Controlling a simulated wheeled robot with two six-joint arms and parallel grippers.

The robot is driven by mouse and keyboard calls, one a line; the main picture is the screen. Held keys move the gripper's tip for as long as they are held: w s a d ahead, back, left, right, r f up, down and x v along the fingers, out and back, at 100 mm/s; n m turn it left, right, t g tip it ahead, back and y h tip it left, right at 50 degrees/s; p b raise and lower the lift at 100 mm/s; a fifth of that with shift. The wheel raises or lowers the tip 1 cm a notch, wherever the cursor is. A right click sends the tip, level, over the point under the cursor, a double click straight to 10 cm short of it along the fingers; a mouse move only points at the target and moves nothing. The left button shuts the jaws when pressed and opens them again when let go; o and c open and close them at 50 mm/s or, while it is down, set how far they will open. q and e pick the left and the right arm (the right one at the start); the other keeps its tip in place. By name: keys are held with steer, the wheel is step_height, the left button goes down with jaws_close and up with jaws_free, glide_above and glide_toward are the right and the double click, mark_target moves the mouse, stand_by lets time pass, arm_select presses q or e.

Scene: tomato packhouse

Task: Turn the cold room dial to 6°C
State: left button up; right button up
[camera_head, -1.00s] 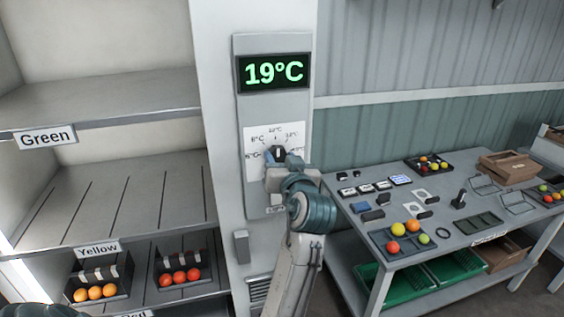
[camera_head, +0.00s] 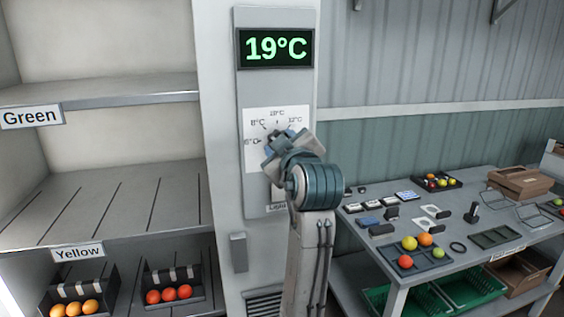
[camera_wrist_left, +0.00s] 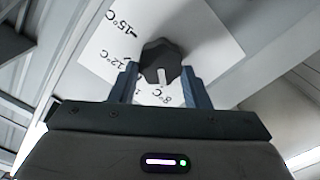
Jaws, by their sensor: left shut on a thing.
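The cold room panel (camera_head: 226,100) has a green display (camera_head: 275,48) reading 19°C. Below it is a white scale sheet (camera_head: 258,118) with temperature marks, partly covered by my wrist. My left gripper (camera_head: 279,142) is at the dial, its wrist tilted. In the left wrist view, the dark dial knob (camera_wrist_left: 160,55) sits between the two fingers of my left gripper (camera_wrist_left: 160,80), which is shut on it. The knob's white pointer line points toward the 8°C mark in that view. The 15°C and 12°C marks also show there. My right gripper is out of view.
Shelves (camera_head: 100,97) with Green and Yellow labels stand left, holding trays of tomatoes. A grey table (camera_head: 455,262) with trays, tomatoes and small tools is at right, close to my arm. Green crates (camera_head: 470,287) sit below.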

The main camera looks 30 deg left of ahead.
arm_select(q)
steer(key=n+b, duration=0.3)
steer(key=b, duration=0.1)
steer(key=shift+f+n, duration=0.2)
steer(key=shift+n, duration=0.2)
steer(key=shift+a+n+b, duration=0.1)
steer(key=shift+n+b, duration=0.65)
steer(key=shift+n, duration=0.05)
steer(key=shift+r+n+b, duration=0.1)
steer(key=shift+n+b, duration=0.45)
steer(key=shift+n, duration=0.05)
steer(key=shift+n+b, duration=0.45)
steer(key=shift+n, duration=0.05)
steer(key=shift+r, duration=0.1)
steer(key=shift+w+a+n, duration=0.1)
steer(key=shift+n, duration=0.2)
